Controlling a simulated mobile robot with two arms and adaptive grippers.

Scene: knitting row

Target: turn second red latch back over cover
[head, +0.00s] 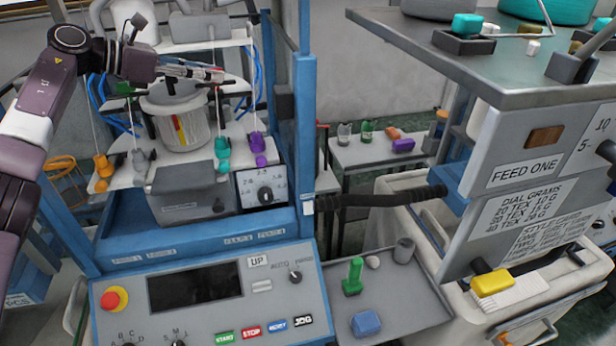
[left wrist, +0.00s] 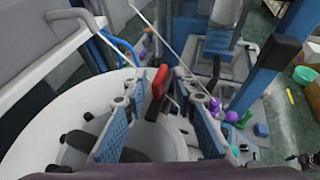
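My left gripper (head: 207,72) reaches in from the left, above the white cylinder (head: 183,122) of the knitting machine. In the left wrist view its two fingers with blue pads stand apart, so it is open. A red latch (left wrist: 158,84) shows between and just beyond the fingertips, close to them; I cannot tell whether they touch. The round white cover (left wrist: 40,125) curves below and to the left of the fingers. I cannot make out the second latch separately.
Blue machine posts (head: 304,110) stand right of the cylinder. Thin yarn lines and coloured cones, one purple (head: 257,143), stand close around it. A control panel (head: 210,295) is in front. A grey tray (head: 385,300) and a shelf unit (head: 540,140) stand at the right.

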